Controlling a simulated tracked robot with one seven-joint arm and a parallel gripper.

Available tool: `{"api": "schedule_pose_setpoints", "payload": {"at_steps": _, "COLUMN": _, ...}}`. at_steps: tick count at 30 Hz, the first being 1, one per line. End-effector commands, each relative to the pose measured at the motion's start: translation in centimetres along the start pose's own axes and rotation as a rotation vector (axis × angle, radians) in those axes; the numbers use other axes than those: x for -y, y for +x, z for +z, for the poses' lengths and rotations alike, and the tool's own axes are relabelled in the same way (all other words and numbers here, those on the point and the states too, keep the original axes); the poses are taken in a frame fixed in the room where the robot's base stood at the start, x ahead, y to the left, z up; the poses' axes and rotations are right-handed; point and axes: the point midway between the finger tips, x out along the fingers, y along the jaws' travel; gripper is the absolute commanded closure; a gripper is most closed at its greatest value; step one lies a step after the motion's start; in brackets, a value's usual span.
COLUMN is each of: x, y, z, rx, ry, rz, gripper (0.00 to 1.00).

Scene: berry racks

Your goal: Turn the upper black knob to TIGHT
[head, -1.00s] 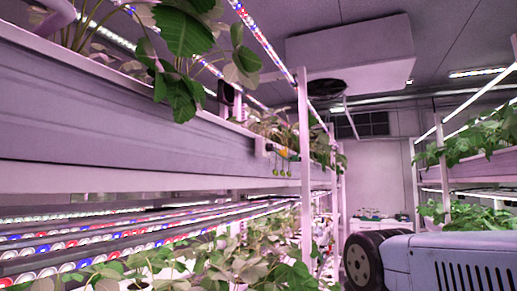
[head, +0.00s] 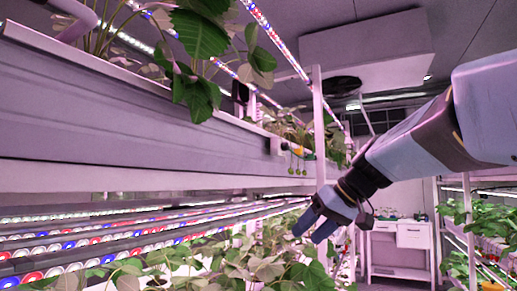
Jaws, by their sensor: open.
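I cannot make out a black knob or any TIGHT marking for certain in the head view. A small dark object (head: 240,92) shows above the upper trough near its far part, too small to identify. My gripper (head: 311,232) is at the centre right, in front of the rack's white post and above the lower plants. Its blue fingers point down and left, apart and with nothing between them. My arm reaches in from the right edge.
A long grey trough (head: 120,130) with strawberry plants (head: 200,40) runs along the left. Light strips (head: 90,240) and leafy plants (head: 270,262) lie below. A white upright post (head: 319,120) stands behind my gripper. A white cabinet (head: 413,236) and another plant rack (head: 470,225) are at the right.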

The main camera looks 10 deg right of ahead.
Motion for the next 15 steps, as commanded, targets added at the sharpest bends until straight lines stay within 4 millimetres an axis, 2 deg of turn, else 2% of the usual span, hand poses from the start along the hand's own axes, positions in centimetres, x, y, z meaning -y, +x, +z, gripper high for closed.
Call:
{"api": "schedule_pose_setpoints", "payload": {"at_steps": 1, "x": -0.7, "y": -0.9, "z": -2.8, "rx": -0.046, "ry": -0.025, "rz": -0.046, "gripper": 0.44}}
{"api": "schedule_pose_setpoints", "payload": {"at_steps": 3, "x": -1.3, "y": -2.3, "z": -6.4, "rx": -0.121, "ry": -0.083, "rz": -0.114, "gripper": 0.44}}
{"api": "schedule_pose_setpoints", "payload": {"at_steps": 9, "x": -4.1, "y": -7.8, "z": -15.9, "rx": -0.385, "ry": -0.290, "rz": -0.261, "gripper": 0.44}}
{"api": "schedule_pose_setpoints", "payload": {"at_steps": 12, "x": -5.6, "y": -10.8, "z": -19.2, "rx": -0.512, "ry": -0.396, "rz": -0.299, "gripper": 0.44}}
{"api": "schedule_pose_setpoints", "payload": {"at_steps": 15, "x": -6.8, "y": -13.2, "z": -21.4, "rx": -0.616, "ry": -0.483, "rz": -0.316, "gripper": 0.44}}
